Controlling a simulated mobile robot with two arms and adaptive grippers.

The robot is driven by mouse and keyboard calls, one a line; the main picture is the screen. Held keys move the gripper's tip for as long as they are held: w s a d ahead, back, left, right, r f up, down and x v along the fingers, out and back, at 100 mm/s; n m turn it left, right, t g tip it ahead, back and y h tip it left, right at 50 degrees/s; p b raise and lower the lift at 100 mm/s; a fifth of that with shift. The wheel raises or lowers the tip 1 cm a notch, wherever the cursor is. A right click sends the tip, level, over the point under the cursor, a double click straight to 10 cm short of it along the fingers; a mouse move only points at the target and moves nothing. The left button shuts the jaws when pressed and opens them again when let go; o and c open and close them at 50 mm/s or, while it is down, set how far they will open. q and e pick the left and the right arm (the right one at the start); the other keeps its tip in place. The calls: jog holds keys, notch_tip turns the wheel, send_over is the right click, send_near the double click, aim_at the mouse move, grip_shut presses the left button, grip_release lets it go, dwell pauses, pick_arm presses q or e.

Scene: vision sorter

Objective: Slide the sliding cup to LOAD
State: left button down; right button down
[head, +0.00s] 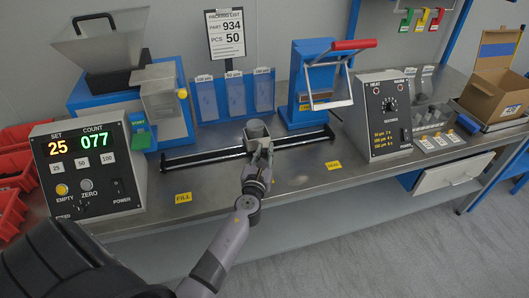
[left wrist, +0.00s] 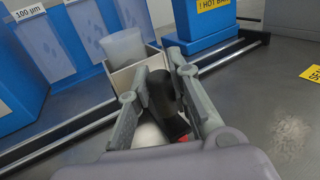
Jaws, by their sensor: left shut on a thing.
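The sliding cup (head: 256,128) is a grey cup on a small carriage that sits on the dark rails (head: 205,155), about mid-way along them. In the left wrist view the cup is translucent (left wrist: 122,47) and stands in a light, box-like carriage (left wrist: 133,77). My left gripper (head: 259,150) is at the front of the carriage. Its fingers (left wrist: 160,75) are closed around the carriage's black handle (left wrist: 163,95). A yellow FILL label (head: 183,197) lies left of the cup. Another yellow label (head: 333,165) lies at the right end; its word is too small to read. My right gripper is not in view.
A hopper machine (head: 162,97) stands at the rails' left end, a blue heat sealer (head: 316,85) behind their right part. A counter box (head: 88,165) stands at left, a dial box (head: 384,115) at right.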

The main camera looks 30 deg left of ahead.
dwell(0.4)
pick_arm(q)
jog(key=shift+s+a, duration=0.75)
jog(key=shift+s, duration=0.2)
jog(key=c, duration=1.6)
grip_release()
jog(key=shift+w+d, duration=0.15)
jog(key=shift+w, duration=0.05)
jog(key=shift+c, duration=0.2)
jog(key=shift+o, duration=1)
jog(key=shift+s, duration=0.1)
jog(key=v, duration=1.2)
jog(key=shift+f, duration=0.1)
